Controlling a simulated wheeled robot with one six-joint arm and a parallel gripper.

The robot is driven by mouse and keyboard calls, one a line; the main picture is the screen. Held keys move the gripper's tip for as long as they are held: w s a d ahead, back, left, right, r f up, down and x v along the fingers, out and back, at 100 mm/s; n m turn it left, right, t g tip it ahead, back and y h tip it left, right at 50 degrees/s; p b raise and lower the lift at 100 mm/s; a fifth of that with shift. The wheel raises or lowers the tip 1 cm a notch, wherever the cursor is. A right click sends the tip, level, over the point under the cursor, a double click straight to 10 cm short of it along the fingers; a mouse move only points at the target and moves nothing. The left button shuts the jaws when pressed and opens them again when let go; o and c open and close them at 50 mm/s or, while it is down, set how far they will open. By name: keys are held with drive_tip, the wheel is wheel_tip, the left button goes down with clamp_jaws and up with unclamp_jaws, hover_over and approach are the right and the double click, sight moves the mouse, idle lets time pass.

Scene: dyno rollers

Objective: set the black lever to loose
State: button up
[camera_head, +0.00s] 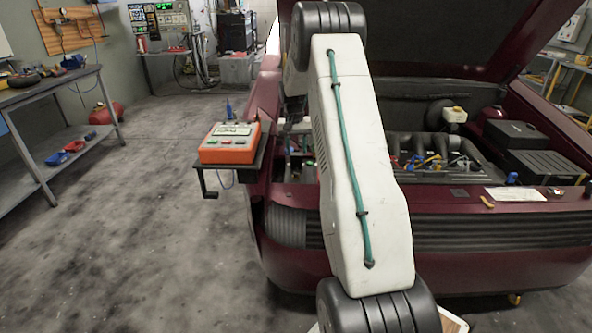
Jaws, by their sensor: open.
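A small black lever-like part (207,186) hangs below the left end of a dark shelf (262,160) at the car's front left corner. It points down with a short bend at its lower end. I cannot tell for sure that it is the black lever, and no loose or tight marking can be read. My white arm link crosses the middle of the view from bottom to top. My gripper is not seen; the arm's far end is hidden behind this link.
An orange tester (229,143) with coloured buttons sits on the shelf. The dark red car (440,210) stands with its hood up and engine bay open on the right. A workbench (50,85) stands at the left. The floor (150,230) between bench and car is clear.

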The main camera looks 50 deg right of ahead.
sight(296, 174)
drive_tip(key=f+t+h, duration=0.1)
drive_tip(key=f, duration=0.2)
drive_tip(key=f+t+h, duration=0.1)
drive_tip(key=f, duration=0.3)
drive_tip(key=f+t, duration=0.1)
drive_tip(key=f, duration=0.2)
drive_tip(key=shift+w+d+f+h, duration=0.15)
drive_tip(key=shift+w+f+h, duration=0.15)
drive_tip(key=shift+h, duration=0.1)
clamp_jaws()
